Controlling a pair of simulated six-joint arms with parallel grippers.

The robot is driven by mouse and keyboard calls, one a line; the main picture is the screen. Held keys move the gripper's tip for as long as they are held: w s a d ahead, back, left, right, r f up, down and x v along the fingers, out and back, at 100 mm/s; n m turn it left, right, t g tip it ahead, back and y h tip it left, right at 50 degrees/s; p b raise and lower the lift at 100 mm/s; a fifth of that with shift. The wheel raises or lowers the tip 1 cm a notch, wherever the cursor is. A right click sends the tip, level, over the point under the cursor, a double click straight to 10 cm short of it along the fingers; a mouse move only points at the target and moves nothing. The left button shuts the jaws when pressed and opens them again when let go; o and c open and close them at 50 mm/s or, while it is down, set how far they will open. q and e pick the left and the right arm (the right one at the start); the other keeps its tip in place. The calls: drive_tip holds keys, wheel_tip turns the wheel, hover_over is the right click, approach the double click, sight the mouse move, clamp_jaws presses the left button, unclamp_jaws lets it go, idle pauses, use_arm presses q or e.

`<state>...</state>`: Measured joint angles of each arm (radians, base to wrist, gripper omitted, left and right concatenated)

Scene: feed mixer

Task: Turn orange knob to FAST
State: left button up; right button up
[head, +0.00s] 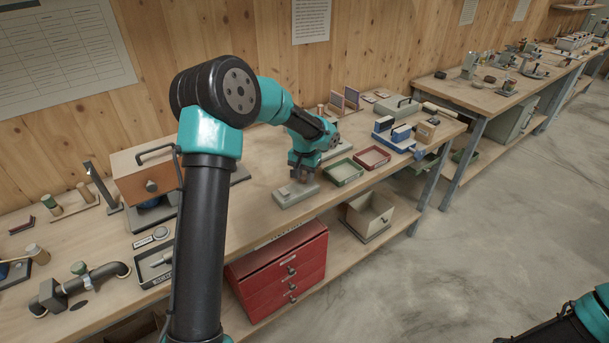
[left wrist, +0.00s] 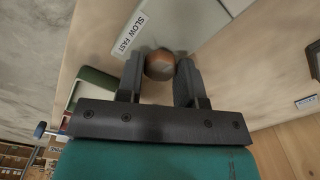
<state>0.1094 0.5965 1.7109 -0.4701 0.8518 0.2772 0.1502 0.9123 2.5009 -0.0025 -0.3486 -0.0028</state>
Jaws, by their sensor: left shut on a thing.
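The orange knob (left wrist: 159,64) shows in the left wrist view as a rounded brown-orange cap on a light grey panel (left wrist: 195,20). A white label reading SLOW FAST (left wrist: 131,33) is on the panel beside it. My left gripper (left wrist: 160,72) has one finger on each side of the knob and is shut on it. In the head view the left gripper (head: 299,177) points down over the grey panel box (head: 294,195) on the bench, and the knob is mostly hidden by it. I cannot read the knob's pointer direction. My right gripper is out of view.
A green tray (head: 344,173) and a red tray (head: 372,157) lie right of the panel box. An orange-fronted box (head: 146,177) stands to the left. Red drawers (head: 278,270) are under the bench. Bare bench lies in front of the trays.

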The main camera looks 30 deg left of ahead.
sight(305, 176)
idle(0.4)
use_arm(q)
drive_tip(key=o, duration=0.9)
drive_tip(key=shift+o, duration=0.2)
wheel_tip(305, 176, up, 18)
drive_tip(key=shift+f, duration=0.25)
drive_tip(key=shift+f, duration=0.1)
